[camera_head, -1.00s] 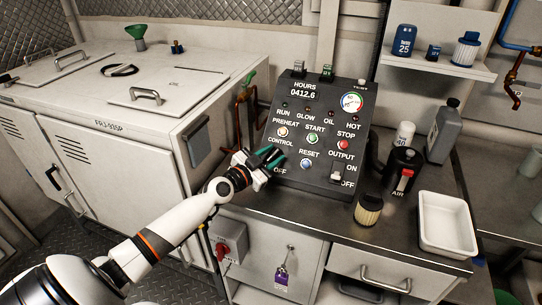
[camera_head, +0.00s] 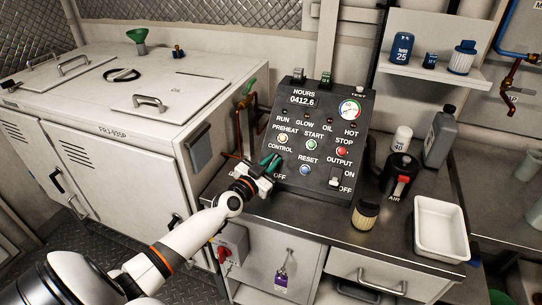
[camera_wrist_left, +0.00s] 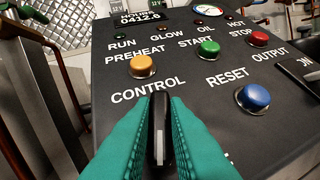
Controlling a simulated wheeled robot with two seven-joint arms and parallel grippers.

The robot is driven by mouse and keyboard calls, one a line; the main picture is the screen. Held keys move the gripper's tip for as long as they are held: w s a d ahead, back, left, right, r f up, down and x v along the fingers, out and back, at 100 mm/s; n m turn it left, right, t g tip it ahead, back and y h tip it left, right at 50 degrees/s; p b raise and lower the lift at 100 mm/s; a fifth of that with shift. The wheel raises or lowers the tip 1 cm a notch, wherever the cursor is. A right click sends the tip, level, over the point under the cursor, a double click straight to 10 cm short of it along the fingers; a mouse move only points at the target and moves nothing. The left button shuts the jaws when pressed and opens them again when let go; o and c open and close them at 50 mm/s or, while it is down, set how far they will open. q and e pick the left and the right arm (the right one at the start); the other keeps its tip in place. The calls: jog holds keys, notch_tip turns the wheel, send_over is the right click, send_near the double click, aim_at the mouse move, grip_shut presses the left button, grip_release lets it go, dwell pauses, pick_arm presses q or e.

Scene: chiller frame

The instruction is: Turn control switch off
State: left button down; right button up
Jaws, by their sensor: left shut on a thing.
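The black control panel (camera_head: 322,135) stands on the bench with labelled lamps, buttons and switches. My left gripper (camera_head: 269,165) is at its lower left, by the CONTROL label. In the left wrist view, its green fingertips (camera_wrist_left: 158,128) are shut on the control switch (camera_wrist_left: 159,145), a dark lever with a pale strip, just below the CONTROL label. In the head view the gripper hides this switch, with the word OFF showing just below it. My right gripper is out of view.
The output switch (camera_head: 336,176) is at the panel's lower right. The reset button (camera_head: 305,170) and preheat button (camera_head: 283,138) are close to my left gripper. A filter (camera_head: 365,213), black AIR canister (camera_head: 399,174) and white tray (camera_head: 441,229) stand to the right.

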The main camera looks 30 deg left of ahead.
pick_arm(q)
jog(key=n+y+p, duration=0.4)
jog(key=n+p, duration=0.1)
jog(key=n+y+p, duration=0.2)
jog(key=n, duration=0.1)
jog(key=shift+d+r+g+y, duration=0.25)
jog(key=shift+d+g+y, duration=0.05)
jog(key=n+g+y+p, duration=0.1)
jog(key=n+y+p, duration=0.1)
jog(key=n, duration=0.1)
jog(key=shift+f+g, duration=0.1)
jog(key=shift+g, duration=0.2)
jog(key=shift+f+n+g+y+p, duration=0.1)
jog(key=shift+n+g+y+p, duration=0.75)
jog(key=shift+n, duration=0.75)
jog(key=shift+y, duration=0.35)
jog(key=c, duration=1.4)
grip_release()
jog(key=shift+c, duration=0.2)
